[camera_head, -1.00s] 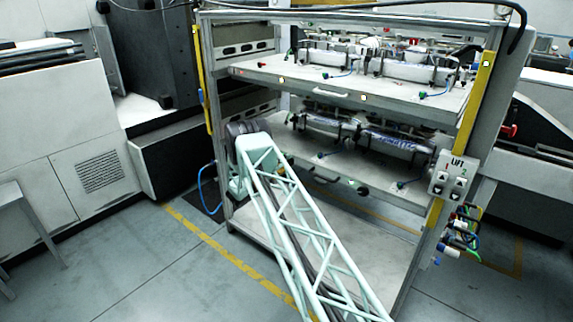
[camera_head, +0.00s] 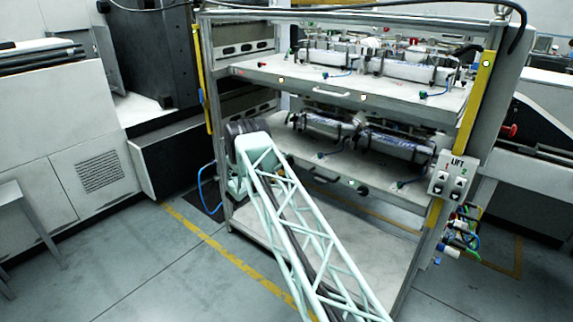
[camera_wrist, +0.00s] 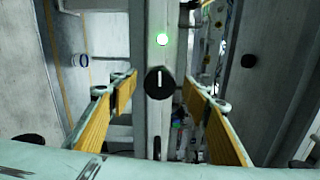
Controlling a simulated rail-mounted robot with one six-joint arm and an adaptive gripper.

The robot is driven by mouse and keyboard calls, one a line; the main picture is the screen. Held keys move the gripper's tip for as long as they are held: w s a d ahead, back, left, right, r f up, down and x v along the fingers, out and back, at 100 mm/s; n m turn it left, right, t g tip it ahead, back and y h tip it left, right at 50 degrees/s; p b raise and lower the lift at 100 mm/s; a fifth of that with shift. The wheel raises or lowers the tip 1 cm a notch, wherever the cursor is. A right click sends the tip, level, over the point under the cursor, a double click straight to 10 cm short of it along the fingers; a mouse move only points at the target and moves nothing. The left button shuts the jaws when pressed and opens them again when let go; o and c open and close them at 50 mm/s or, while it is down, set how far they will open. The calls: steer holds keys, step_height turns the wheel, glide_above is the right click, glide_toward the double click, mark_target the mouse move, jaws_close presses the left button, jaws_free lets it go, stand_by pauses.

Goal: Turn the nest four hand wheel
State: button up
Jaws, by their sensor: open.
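In the wrist view a round black knob (camera_wrist: 159,83) with a white upright mark sits on a pale upright bar. My gripper (camera_wrist: 157,90) is open, with one orange-padded finger on each side of the knob in the picture. I see no contact, and the depth between fingers and knob is hard to tell. I cannot tell whether this knob is the nest four hand wheel; no nest number is readable. In the head view the gripper is hidden.
A metal rack has an upper shelf (camera_head: 330,88) and a lower shelf carrying cylindrical rolls. A lift control box (camera_head: 453,177) hangs on its right post, with coloured cables below. A grey machine (camera_head: 70,140) stands left. Open floor (camera_head: 150,265) lies at front left.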

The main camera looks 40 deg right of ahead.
steer(key=v, duration=1.1)
steer(key=shift+a, duration=0.3)
steer(key=shift+s, duration=0.1)
steer(key=shift+r, duration=0.1)
